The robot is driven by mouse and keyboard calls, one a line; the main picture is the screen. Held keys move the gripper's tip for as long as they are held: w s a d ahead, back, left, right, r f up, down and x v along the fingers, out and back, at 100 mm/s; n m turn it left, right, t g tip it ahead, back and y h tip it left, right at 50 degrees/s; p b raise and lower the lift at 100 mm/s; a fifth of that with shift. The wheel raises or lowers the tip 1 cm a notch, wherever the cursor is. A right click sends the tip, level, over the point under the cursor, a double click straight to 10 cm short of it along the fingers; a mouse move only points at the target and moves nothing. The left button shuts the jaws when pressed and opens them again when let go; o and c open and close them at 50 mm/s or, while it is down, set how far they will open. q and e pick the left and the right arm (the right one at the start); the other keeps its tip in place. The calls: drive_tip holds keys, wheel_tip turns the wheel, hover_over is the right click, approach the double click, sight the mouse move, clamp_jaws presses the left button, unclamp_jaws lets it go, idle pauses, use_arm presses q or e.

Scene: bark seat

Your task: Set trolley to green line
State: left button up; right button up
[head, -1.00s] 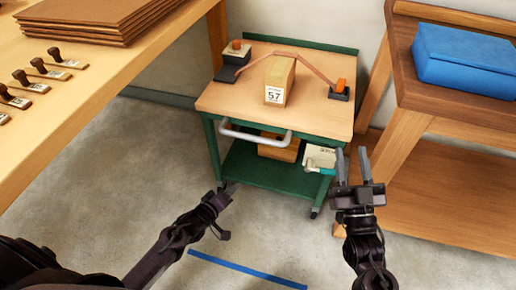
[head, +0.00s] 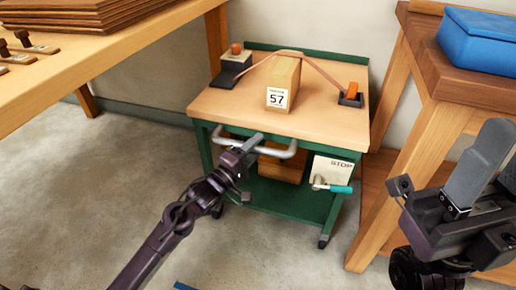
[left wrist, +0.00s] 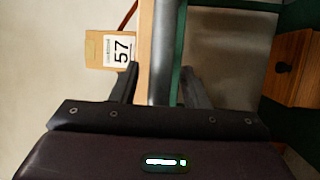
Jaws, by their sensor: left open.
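The trolley (head: 222,104) has a wooden top, a green frame and castors, and stands against the wall in the head view. Its grey bar handle (head: 284,153) is on the near side. My left gripper (head: 248,147) is at the handle's left part. In the left wrist view the handle (left wrist: 163,40) runs between the open fingers (left wrist: 160,75), with gaps at the sides. My right gripper (head: 492,170) is large at the right edge, empty and apparently open, partly cut off. A blue floor line (head: 185,286) barely shows at the bottom. No green line is visible.
A STOP plate (head: 336,170) with a teal-handled lever hangs below. Wooden benches stand left (head: 120,62) and right (head: 432,120). The floor in front is clear.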

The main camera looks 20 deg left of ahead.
use_arm(q)
drive_tip(key=shift+w+d+r, duration=0.15)
drive_tip(key=shift+w+d, duration=0.1)
drive_tip(key=shift+w, duration=0.35)
clamp_jaws()
